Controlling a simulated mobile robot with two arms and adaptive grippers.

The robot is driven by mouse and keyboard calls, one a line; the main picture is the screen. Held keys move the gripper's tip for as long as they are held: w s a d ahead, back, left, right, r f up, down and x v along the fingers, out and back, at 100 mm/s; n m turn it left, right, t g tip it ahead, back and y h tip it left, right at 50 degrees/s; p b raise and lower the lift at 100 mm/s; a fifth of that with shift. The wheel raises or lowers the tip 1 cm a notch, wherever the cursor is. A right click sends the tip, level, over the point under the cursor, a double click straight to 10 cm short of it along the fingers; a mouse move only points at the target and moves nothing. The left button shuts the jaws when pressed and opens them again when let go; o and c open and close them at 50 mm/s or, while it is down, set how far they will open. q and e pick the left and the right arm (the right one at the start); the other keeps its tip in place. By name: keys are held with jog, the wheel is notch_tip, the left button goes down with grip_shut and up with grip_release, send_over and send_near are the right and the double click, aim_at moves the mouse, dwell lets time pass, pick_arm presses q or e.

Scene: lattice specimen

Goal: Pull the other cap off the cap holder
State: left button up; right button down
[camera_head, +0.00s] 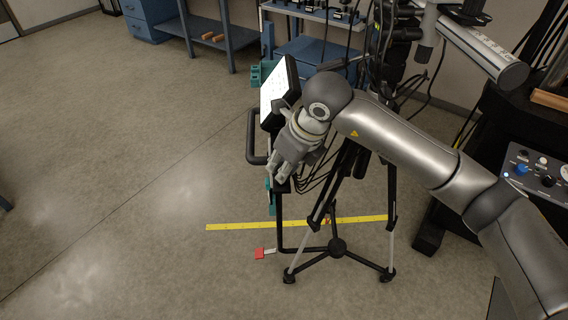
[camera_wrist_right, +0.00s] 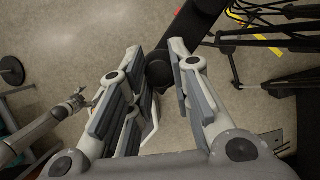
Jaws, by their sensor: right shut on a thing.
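My right gripper (camera_head: 279,178) reaches down beside the tilted screen on the stand. In the right wrist view its two fingers (camera_wrist_right: 158,82) are closed in on a dark rounded piece, which looks like the cap (camera_wrist_right: 158,70). A black bar (camera_wrist_right: 190,22), which looks like part of the cap holder, runs up from behind the cap. I cannot tell whether the cap is still seated on it. In the head view the gripper hides the cap. A grey arm end, seemingly my left gripper (camera_wrist_right: 76,100), shows small at the left of the right wrist view; its jaws are unclear.
A black tripod (camera_head: 337,246) stands just below the right gripper, with a yellow strip (camera_head: 240,226) on the floor. The screen (camera_head: 279,92) and hanging cables are close to my arm. A control box (camera_head: 540,177) is at the right. The floor at left is clear.

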jog(key=shift+r, duration=0.2)
dwell(0.4)
jog(key=shift+r, duration=0.3)
jog(key=shift+r+p, duration=0.7)
jog(key=shift+r, duration=1.15)
